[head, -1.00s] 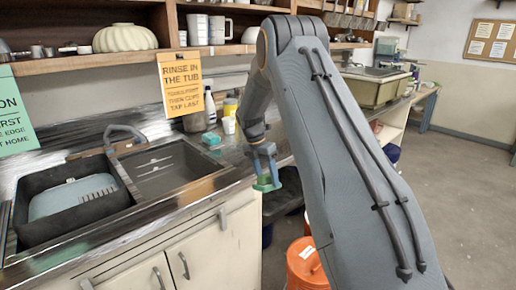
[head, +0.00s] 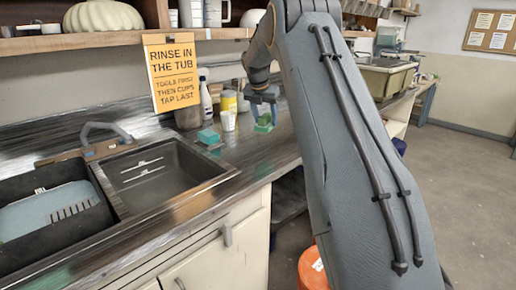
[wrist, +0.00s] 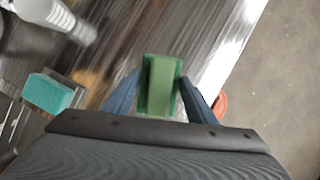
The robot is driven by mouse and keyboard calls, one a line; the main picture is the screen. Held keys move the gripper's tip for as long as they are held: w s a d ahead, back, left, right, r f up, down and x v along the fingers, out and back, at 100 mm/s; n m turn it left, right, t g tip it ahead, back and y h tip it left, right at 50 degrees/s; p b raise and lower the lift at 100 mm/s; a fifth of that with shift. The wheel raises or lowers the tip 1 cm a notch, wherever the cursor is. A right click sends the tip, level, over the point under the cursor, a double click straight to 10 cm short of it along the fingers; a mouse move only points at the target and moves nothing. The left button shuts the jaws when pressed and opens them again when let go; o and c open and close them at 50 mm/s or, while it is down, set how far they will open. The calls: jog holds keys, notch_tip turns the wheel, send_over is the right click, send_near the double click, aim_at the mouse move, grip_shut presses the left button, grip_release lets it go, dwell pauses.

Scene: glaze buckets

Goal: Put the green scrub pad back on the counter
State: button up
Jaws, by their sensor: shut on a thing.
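The green scrub pad (wrist: 160,85) is between the two blue fingers of my gripper (wrist: 158,98) in the wrist view. In the head view my gripper (head: 263,100) points down over the counter (head: 262,152) near its front edge, with the pad (head: 263,124) at its fingertips. My gripper is shut on the pad. I cannot tell whether the pad's underside touches the counter. In the wrist view the metal counter (wrist: 130,40) lies below and to the left of the pad.
A teal sponge (head: 208,136) lies left of my gripper, also in the wrist view (wrist: 48,93). White cups (head: 228,120), a yellow container (head: 229,101) and a bottle (head: 206,102) stand behind it. The sink (head: 160,172) is further left. An orange bucket (head: 312,268) stands below on the floor.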

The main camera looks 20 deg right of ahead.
aim_at(260, 121)
jog(key=f, duration=0.2)
jog(key=f+p, duration=0.1)
jog(key=f, duration=0.2)
jog(key=shift+w+a+f, duration=0.2)
jog(key=shift+a+f, duration=0.15)
jog(key=shift+a, duration=0.05)
jog(key=shift+f+p, duration=0.8)
jog(key=shift+f, duration=1.15)
jog(key=o, duration=1)
jog(key=shift+d, duration=0.1)
jog(key=shift+c, duration=0.2)
jog(key=b+v, duration=0.3)
jog(key=v, duration=0.9)
jog(key=shift+s, duration=0.1)
